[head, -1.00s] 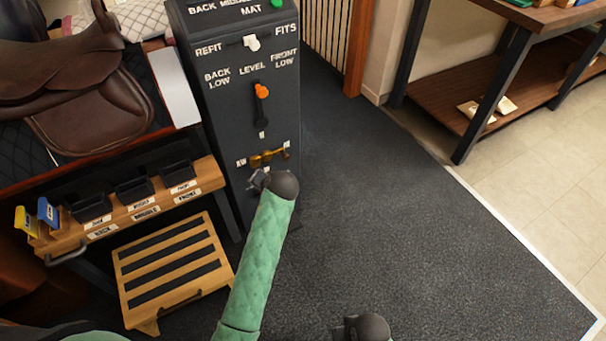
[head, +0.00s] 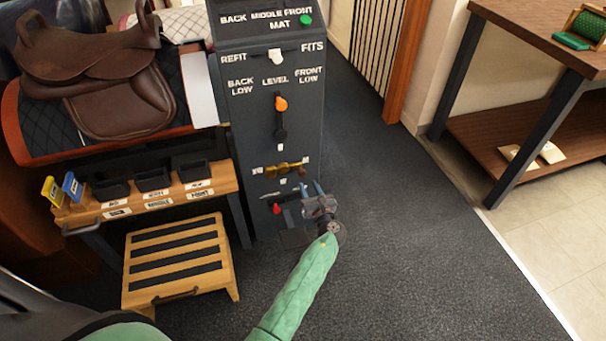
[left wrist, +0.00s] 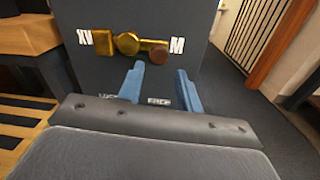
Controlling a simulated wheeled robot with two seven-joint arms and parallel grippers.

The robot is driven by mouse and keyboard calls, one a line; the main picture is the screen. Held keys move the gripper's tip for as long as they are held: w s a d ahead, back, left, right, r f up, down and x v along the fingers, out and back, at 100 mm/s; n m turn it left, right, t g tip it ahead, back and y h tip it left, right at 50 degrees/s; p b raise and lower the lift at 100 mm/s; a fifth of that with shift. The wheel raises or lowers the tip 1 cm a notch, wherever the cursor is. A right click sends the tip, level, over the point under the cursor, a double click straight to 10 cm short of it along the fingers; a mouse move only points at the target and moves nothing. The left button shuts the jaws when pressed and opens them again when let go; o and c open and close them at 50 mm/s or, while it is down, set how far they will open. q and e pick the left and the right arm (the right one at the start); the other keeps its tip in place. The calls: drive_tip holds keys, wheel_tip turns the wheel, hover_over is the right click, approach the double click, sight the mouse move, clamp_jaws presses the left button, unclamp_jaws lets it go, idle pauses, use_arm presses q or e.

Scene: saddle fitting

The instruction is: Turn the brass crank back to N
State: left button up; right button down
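The brass crank (head: 285,169) is on the front of the dark control column (head: 262,125). In the left wrist view the crank (left wrist: 128,43) lies roughly level, its brown round knob (left wrist: 163,55) at the right end, near a white letter on the right. Another white label is at its left end; the lower labels are partly hidden by my fingers. My left gripper (head: 311,188) is just below and right of the crank, pointing at the column. Its two blue fingers (left wrist: 159,84) are apart with nothing between them, short of the knob. My right gripper is out of view.
Above the crank is an orange-knobbed lever (head: 281,104); below it is a red knob (head: 277,208) close to my left gripper. A wooden step (head: 178,265) and shelf with bins (head: 152,179) stand left. Dark floor (head: 420,240) is clear at right.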

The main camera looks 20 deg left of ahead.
sight(303, 175)
use_arm(q)
drive_tip(key=shift+x, duration=3.9)
clamp_jaws()
